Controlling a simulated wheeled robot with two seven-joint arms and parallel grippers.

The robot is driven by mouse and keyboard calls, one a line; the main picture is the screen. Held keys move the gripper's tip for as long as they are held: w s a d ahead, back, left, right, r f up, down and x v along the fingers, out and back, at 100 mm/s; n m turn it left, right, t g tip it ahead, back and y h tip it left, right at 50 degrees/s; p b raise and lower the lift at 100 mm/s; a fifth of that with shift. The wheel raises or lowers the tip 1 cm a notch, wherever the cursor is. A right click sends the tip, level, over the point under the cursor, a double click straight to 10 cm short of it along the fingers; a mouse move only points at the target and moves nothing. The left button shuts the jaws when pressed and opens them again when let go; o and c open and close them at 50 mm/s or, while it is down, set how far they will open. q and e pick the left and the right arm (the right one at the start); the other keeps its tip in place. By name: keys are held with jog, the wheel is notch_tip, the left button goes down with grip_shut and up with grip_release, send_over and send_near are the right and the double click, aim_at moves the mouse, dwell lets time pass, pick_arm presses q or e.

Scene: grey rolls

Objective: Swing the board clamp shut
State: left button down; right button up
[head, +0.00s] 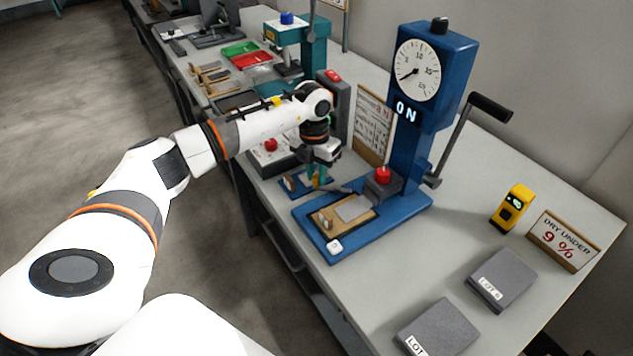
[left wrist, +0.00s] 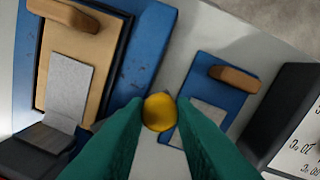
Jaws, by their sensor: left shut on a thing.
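My left gripper (head: 317,184) reaches down between the blue press and a small blue plate (head: 297,187). Its teal fingers are shut on a round yellow knob (left wrist: 159,111), seen between the fingertips in the left wrist view. The knob's lever is mostly hidden; a short dark bar (head: 338,190) shows beside the fingers in the head view. On the press's blue base (head: 333,252) lies a tan board (head: 325,220) with a grey sheet (head: 354,208) on it. I cannot tell how far the clamp is swung. My right gripper is not in view.
The blue press column (head: 407,160) carries a dial, an "ON" display and a black-handled lever (head: 490,107). Other equipment stands behind.

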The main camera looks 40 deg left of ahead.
pick_arm(q)
jog(key=m, duration=0.1)
jog(key=w+m+b, duration=0.2)
jog(key=m, duration=0.1)
jog(key=shift+a, duration=0.25)
jog(key=shift+w+m+b, duration=0.2)
jog(key=shift+w+m, duration=0.1)
jog(key=shift+m, duration=0.4)
jog(key=shift+w+m+b, duration=0.15)
jog(key=shift+w+m, duration=0.15)
jog(key=shift+m, duration=0.4)
jog(key=shift+r, duration=0.1)
jog(key=c, duration=1.2)
grip_release()
notch_tip(320, 180, up, 12)
jog(key=b, duration=0.1)
jog(key=shift+w+a, duration=0.2)
